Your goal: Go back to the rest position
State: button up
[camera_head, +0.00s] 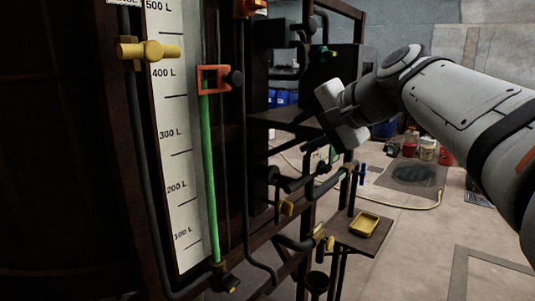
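My arm reaches in from the right edge, bent down towards the left. Its end, my gripper (318,150), is in front of the dark frame and pipework in the middle of the picture. The white gripper body shows, but its fingers are small and dark against the pipes. I cannot tell whether they are open or shut, or whether they touch anything.
A level gauge (178,150) with a litre scale, a green column (210,180) and an orange-red marker (212,80) stands at left. A yellow valve handle (148,50) is beside it. A yellow tray (364,224) rests on a small shelf. Floor at lower right is mostly clear.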

jog(key=s+d+f+n+g+h, duration=0.2)
jog(key=s+f, duration=0.4)
jog(key=f, duration=0.5)
jog(key=s+d+f+n+g+h+b, duration=0.1)
jog(key=s+d+f+n+h, duration=0.1)
jog(key=s+f, duration=0.4)
jog(key=s+d+f+n+g+h, duration=0.2)
jog(key=s+f, duration=0.5)
jog(key=f, duration=0.9)
jog(key=shift+d+f+n+g+h+b, duration=0.25)
jog(key=shift+d+n+h, duration=0.25)
jog(key=shift+d+h, duration=0.4)
